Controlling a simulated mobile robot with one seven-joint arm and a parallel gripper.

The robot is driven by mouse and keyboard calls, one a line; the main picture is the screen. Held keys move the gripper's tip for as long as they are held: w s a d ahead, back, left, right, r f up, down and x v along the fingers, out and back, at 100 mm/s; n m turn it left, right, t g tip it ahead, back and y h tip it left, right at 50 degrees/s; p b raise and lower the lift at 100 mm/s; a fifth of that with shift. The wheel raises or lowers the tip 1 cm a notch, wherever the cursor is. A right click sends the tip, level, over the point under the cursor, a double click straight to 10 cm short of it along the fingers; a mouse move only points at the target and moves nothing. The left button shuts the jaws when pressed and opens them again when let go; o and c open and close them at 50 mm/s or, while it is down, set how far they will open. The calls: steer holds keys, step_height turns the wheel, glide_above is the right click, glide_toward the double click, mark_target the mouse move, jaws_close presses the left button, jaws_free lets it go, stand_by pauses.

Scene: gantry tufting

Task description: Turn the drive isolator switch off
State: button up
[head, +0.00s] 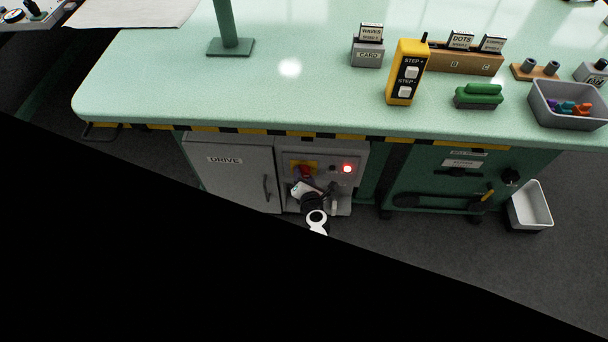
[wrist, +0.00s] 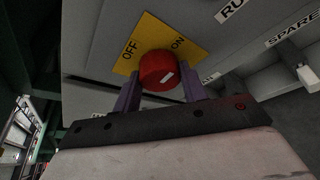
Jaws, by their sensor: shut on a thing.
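The drive isolator switch is a red round knob (wrist: 157,71) on a yellow plate (wrist: 154,36) marked OFF and ON in the wrist view. A pale mark on the knob's face sits slanted. My gripper (wrist: 160,92) has its two purple fingers on either side of the knob, shut on it. In the head view the red knob (head: 305,171) shows on the grey panel below the bench, and my gripper (head: 303,178) covers part of it. The head view does not show the knob's setting clearly.
A red lamp (head: 347,169) is lit right of the switch. The grey DRIVE cabinet door (head: 228,175) with a handle is at the left. The green bench top (head: 250,95) overhangs the panel. The wrist view shows a SPARE label (wrist: 291,27) nearby.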

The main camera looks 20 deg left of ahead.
steer(key=shift+r+n+h+p, duration=0.15)
steer(key=shift+n+h+p, duration=1.15)
steer(key=shift+p, duration=0.95)
steer(key=shift+n+p, duration=0.3)
steer(key=shift+n, duration=0.1)
steer(key=shift+a+n+p, duration=0.2)
steer(key=shift+n+p, duration=0.15)
steer(key=shift+n, duration=0.05)
steer(key=shift+n+h+p, duration=0.3)
steer(key=shift+h+p, duration=0.1)
steer(key=shift+a+n+t+h, duration=0.1)
steer(key=shift+n+t+h, duration=0.45)
steer(key=shift+n+h, duration=0.9)
steer(key=shift+a+n+t+h, duration=0.1)
steer(key=shift+n+t+h, duration=0.55)
steer(key=shift+n, duration=1.4)
